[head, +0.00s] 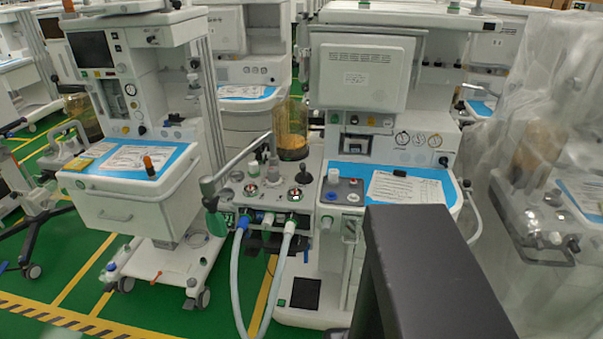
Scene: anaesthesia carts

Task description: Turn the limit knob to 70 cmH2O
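The nearest anaesthesia cart (405,120) stands in the middle right of the head view. Its breathing block (335,222) projects to the left at worktop height. I cannot tell which knob is the limit knob, and no scale or setting is readable. My gripper is not in view; a large dark part of my own body fills the lower right.
Pale hoses (283,262) hang in front of the block. A clear canister (291,130) rises behind it. Another cart (130,215) stands left, and a plastic-covered one (545,200) stands close on the right. Green floor (75,255) is open at the lower left.

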